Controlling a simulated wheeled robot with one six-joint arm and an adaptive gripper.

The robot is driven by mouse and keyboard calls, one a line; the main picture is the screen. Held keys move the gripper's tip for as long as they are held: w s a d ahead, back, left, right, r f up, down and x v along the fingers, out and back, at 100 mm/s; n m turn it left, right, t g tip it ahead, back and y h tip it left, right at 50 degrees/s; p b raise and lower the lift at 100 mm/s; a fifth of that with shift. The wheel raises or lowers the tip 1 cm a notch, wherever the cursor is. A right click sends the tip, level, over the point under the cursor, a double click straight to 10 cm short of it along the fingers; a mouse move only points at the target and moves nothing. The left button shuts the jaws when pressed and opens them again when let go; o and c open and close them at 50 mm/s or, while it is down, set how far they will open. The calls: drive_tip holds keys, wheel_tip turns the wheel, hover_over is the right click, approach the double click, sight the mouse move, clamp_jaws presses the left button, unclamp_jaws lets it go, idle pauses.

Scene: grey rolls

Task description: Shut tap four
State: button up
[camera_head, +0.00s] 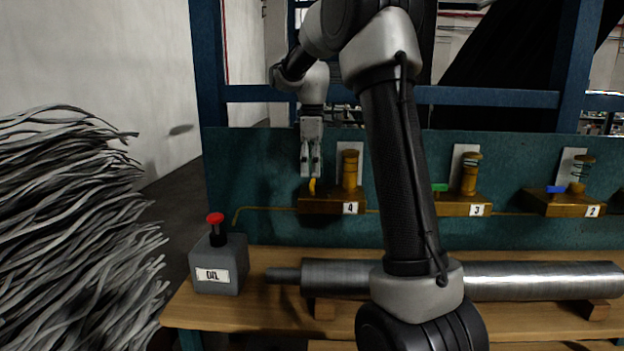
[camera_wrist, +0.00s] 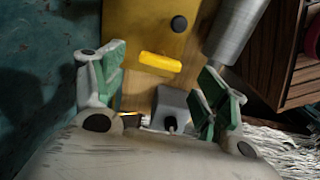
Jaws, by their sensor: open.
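Tap four is a brass block (camera_head: 330,203) with a "4" label, on the green panel left of tap three. Its yellow handle (camera_head: 312,186) sticks up at the block's left part. In the wrist view the yellow handle (camera_wrist: 160,64) is a short bar at the edge of the brass block (camera_wrist: 150,22). My gripper (camera_head: 311,172) points down just above the handle, open. In the wrist view its green-padded fingers stand apart to the left and right of the handle, with gaps on both sides. I cannot tell whether the fingertips reach down beside it.
A brass cylinder (camera_head: 349,168) stands on block four, close right of my gripper. Tap three (camera_head: 463,204) has a green handle, and tap two (camera_head: 565,203) a blue one. The grey OIL box (camera_head: 219,265) with a red button and a long steel roll (camera_head: 540,280) are on the bench below.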

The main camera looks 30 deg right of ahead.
sight(312, 181)
drive_tip(key=shift+f, duration=1.95)
drive_tip(key=shift+c, duration=0.2)
drive_tip(key=c, duration=1)
